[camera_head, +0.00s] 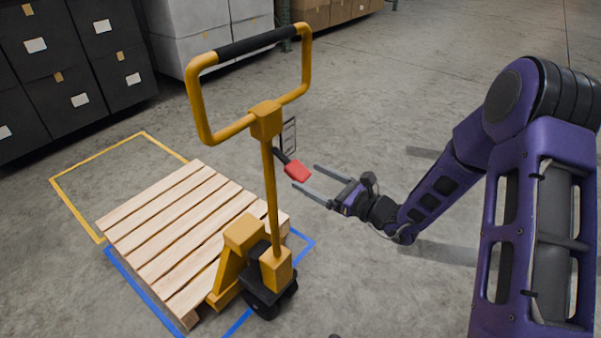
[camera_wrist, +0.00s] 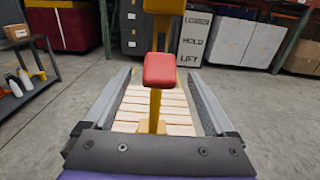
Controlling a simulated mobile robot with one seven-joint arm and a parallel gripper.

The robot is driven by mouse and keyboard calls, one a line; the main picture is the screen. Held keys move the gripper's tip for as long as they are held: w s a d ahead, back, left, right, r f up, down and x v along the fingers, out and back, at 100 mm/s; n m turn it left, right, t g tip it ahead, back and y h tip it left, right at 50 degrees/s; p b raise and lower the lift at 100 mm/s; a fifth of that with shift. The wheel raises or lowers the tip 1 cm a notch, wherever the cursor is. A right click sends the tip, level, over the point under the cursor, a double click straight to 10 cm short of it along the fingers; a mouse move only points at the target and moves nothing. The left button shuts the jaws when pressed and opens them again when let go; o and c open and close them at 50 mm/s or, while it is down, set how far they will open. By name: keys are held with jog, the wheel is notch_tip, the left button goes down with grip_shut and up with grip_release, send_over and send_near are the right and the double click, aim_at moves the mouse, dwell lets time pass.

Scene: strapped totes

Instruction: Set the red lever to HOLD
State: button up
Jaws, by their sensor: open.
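The red lever (camera_head: 297,170) sticks out from the post of a yellow pallet truck (camera_head: 270,190) and slopes down toward my gripper in the head view. Its red pad shows in the wrist view (camera_wrist: 160,70), between my fingers in the picture. A label plate (camera_wrist: 194,40) beside the post reads LOWER, HOLD, LIFT from top to bottom. The pad appears at or below the LIFT word, but I cannot tell its exact setting. My gripper (camera_head: 304,176) is open, with its fingertips close to the pad. I see no clear contact.
A wooden pallet (camera_head: 185,230) lies on the truck's far side, inside blue floor tape. An empty yellow taped outline (camera_head: 75,205) lies behind it. Black cases (camera_head: 75,60) and grey totes (camera_head: 210,30) stand at the back. The floor right of the truck is clear.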

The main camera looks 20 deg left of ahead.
aim_at(303, 174)
jog(key=shift+x, duration=2.1)
grip_shut()
